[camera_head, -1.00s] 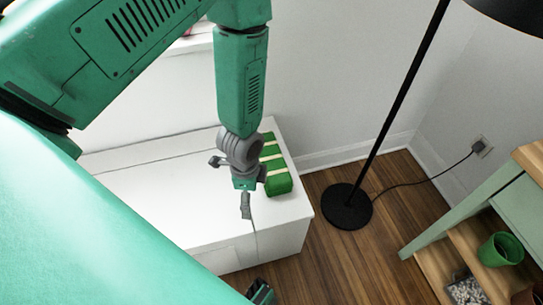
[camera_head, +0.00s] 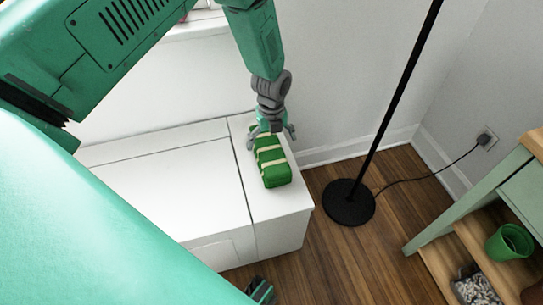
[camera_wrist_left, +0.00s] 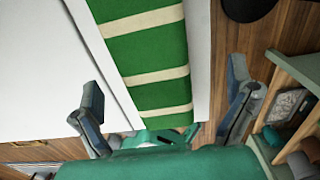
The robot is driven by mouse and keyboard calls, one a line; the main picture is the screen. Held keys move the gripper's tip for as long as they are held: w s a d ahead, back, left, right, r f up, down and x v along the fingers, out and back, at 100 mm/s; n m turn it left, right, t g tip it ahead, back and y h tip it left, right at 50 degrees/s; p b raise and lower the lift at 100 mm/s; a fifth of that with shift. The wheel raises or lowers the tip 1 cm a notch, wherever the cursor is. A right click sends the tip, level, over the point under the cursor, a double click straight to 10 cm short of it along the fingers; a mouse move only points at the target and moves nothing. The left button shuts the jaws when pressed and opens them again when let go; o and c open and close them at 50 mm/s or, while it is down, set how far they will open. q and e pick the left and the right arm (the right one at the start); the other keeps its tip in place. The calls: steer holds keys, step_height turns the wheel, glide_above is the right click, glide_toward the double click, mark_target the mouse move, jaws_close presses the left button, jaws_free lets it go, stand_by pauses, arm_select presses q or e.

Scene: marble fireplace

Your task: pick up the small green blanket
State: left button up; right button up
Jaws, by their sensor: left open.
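The small green blanket (camera_head: 272,168), folded into a block with cream stripes, lies on the right part of the white bench top (camera_head: 165,195). My left gripper (camera_head: 271,138) is open over the blanket's far part, one finger to each side of it. In the left wrist view the striped blanket (camera_wrist_left: 150,50) shows between the spread fingers of the left gripper (camera_wrist_left: 166,88). I cannot tell whether the fingers touch it. My right gripper does not show clearly.
A black floor lamp (camera_head: 348,202) stands on the wood floor right of the bench. Its cord runs to a wall socket. A pale green shelf unit (camera_head: 465,205) with a green cup (camera_head: 509,242) stands at the right. A wall closes off the back.

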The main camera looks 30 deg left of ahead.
mark_target(269, 146)
arm_select(q)
steer(key=shift+a+f, duration=0.2)
steer(key=shift+f, duration=0.55)
steer(key=f+b, duration=0.1)
steer(key=f, duration=0.1)
steer(key=f+b, duration=0.1)
steer(key=f, duration=0.1)
steer(key=shift+s+a+f, duration=0.2)
steer(key=shift+f, duration=0.2)
steer(key=shift+d+f, duration=0.1)
steer(key=shift+f, duration=0.05)
steer(key=shift+d, duration=0.15)
steer(key=shift+c, duration=0.4)
steer(key=c, duration=1.2)
step_height(269, 146, up, 9)
steer(key=p, duration=0.3)
steer(key=shift+c, duration=0.3)
steer(key=shift+r, duration=0.55)
